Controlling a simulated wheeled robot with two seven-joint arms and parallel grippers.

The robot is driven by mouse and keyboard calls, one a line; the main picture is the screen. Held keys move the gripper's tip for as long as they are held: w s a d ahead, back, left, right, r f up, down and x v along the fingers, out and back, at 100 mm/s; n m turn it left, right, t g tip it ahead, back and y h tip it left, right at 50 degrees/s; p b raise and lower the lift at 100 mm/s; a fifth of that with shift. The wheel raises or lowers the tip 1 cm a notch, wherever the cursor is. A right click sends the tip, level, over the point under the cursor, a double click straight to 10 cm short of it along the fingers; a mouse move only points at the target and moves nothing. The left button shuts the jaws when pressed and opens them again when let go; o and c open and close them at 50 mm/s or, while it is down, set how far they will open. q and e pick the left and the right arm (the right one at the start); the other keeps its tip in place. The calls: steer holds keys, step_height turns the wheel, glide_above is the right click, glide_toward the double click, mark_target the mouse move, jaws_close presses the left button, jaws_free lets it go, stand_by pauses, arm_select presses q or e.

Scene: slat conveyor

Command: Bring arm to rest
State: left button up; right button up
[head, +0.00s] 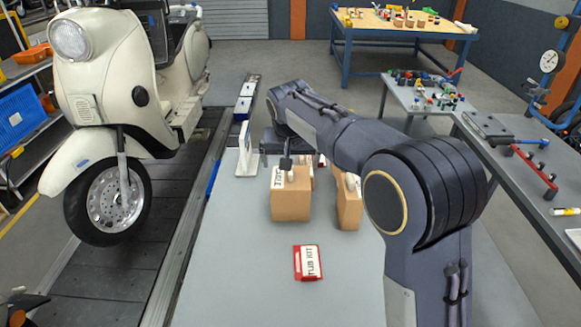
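My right arm comes in from the right and reaches over the grey bench (240,270). Its forearm points away to the back left and bends down at the far end. My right gripper (286,163) is a small dark shape at the top of a cardboard box (291,205). I cannot tell whether it touches the box, nor whether its fingers are open or shut. My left gripper is not in view.
A second cardboard box (348,211) stands to the right, partly behind my arm. A red and white kit packet (308,262) lies in front. A white stand (246,155) is behind. A cream scooter (120,90) stands on the slat conveyor (115,275) at left.

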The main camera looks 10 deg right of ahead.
steer(key=shift+s+r, duration=0.1)
steer(key=shift+r, duration=0.05)
steer(key=s+d+y, duration=0.2)
steer(key=s+d, duration=0.3)
steer(key=s, duration=0.4)
steer(key=s+d+y, duration=0.2)
steer(key=s+d, duration=0.4)
steer(key=s, duration=0.3)
steer(key=s+a+f, duration=0.1)
steer(key=s+f, duration=0.1)
steer(key=s, duration=0.7)
steer(key=s+a+f+t, duration=0.1)
steer(key=s+f, duration=0.2)
steer(key=s, duration=0.6)
steer(key=shift+s+a+f+n+y, duration=0.25)
steer(key=shift+s+a+n+y, duration=0.05)
steer(key=shift+s+n+y, duration=0.1)
